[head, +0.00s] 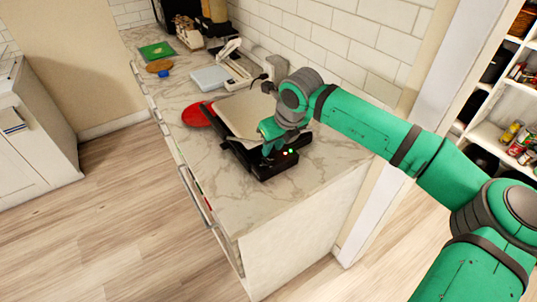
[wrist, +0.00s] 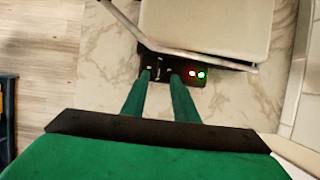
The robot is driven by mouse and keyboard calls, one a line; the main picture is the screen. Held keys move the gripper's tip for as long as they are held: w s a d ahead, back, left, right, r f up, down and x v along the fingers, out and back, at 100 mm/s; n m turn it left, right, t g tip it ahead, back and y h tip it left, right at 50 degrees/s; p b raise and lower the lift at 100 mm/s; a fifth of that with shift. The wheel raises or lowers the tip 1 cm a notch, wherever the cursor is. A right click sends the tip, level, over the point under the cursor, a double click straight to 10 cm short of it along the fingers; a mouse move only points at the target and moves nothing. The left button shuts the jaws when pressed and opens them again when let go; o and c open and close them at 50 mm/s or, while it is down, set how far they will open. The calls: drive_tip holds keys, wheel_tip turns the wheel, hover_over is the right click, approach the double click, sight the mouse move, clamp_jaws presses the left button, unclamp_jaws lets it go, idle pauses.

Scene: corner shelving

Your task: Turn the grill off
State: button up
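The grill stands on the marble counter, with a pale lid (head: 238,112) and a black base (head: 268,171). The wrist view shows the lid (wrist: 205,22), its metal handle bar (wrist: 195,57) and the black front panel (wrist: 218,77). A red light (wrist: 192,73) and a green light (wrist: 202,74) glow on the panel. My gripper (wrist: 161,74) is over the panel, left of the lights, its fingertips apart. A small pale part, perhaps a switch (wrist: 158,68), shows between the fingertips. I cannot tell if they touch it.
A red round item (head: 196,115) lies beside the grill. A pale device (head: 240,67), a green board (head: 157,50) and other items stand farther along the counter (head: 235,195). A tiled wall (head: 335,40) runs behind. The counter front is clear.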

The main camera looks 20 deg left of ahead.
sight(267, 158)
drive_tip(key=shift+x, duration=3.1)
drive_tip(key=shift+s, duration=0.1)
clamp_jaws()
